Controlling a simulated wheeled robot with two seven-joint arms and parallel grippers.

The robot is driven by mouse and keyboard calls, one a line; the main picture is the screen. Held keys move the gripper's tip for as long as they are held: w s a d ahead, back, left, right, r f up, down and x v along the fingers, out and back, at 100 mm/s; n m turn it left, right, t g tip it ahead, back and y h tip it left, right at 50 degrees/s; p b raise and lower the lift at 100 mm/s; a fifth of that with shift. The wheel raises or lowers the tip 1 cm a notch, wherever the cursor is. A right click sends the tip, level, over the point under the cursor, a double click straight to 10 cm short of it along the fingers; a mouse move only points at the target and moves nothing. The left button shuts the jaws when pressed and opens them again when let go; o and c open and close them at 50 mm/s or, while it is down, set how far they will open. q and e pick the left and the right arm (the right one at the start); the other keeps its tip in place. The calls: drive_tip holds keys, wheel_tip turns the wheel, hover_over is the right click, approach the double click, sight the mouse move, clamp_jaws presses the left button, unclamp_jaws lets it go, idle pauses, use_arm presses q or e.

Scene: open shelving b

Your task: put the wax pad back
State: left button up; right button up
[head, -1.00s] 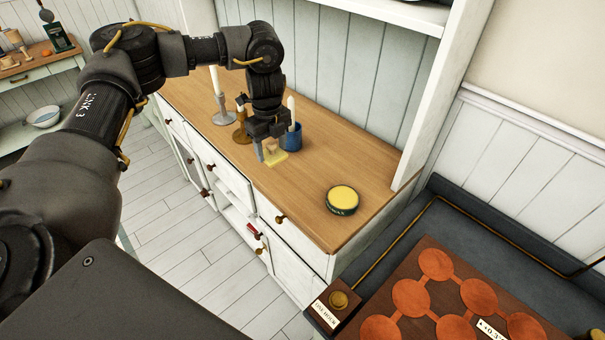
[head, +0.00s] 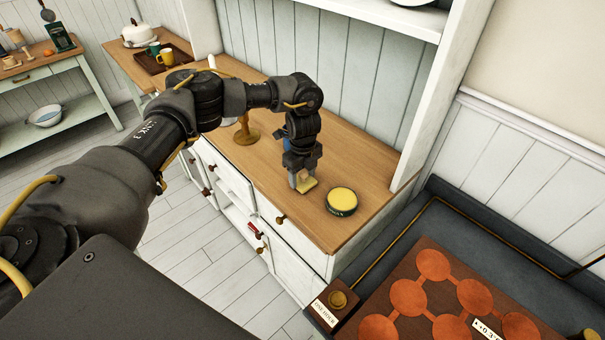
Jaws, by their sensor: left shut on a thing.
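My left gripper (head: 303,180) is shut on a pale yellow wax pad (head: 308,187). It holds the pad low over the wooden counter, just left of a round tin; I cannot tell whether the pad touches the counter. The gripper hides part of the pad. The round tin (head: 341,201) has a dark green side with lettering and a yellow top, and stands near the counter's front right. My right gripper is not in view.
The wooden counter (head: 282,223) is clear in front of the tin. A brass candlestick (head: 246,133) stands behind my left arm. A white upright (head: 440,95) bounds the counter's right. A dark board with copper discs (head: 433,264) lies at lower right.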

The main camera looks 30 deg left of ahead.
use_arm(q)
drive_tip(key=shift+f, duration=0.2)
drive_tip(key=shift+f, duration=0.2)
drive_tip(key=o, duration=0.9)
drive_tip(key=shift+o, duration=0.2)
drive_tip(key=shift+r, duration=0.1)
